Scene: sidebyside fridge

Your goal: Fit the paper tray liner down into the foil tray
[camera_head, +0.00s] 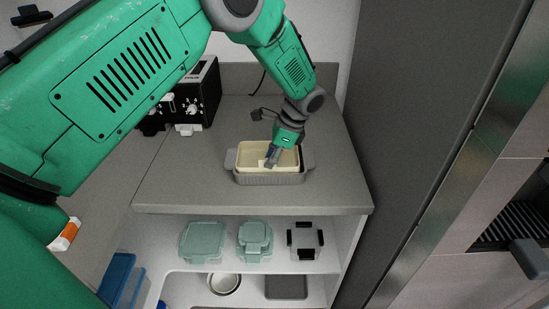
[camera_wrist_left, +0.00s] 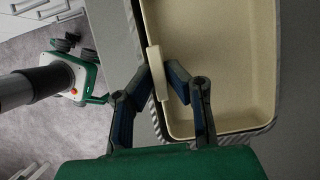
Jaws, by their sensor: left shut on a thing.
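The cream paper tray liner (camera_head: 254,153) sits in the grey foil tray (camera_head: 270,179) on the counter, with its rim showing a little above the tray's rim. In the left wrist view the liner (camera_wrist_left: 225,60) fills the right side, and a dark edge of the foil tray (camera_wrist_left: 272,125) shows just outside its corner. Whether the liner touches the tray's bottom is hidden. My right gripper is not in view.
The grey counter (camera_head: 200,180) is clear left of the tray. A black toaster (camera_head: 200,95) stands at the back left. Below, a shelf holds lidded containers (camera_head: 203,240). A tall grey fridge panel (camera_head: 425,120) stands close on the right.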

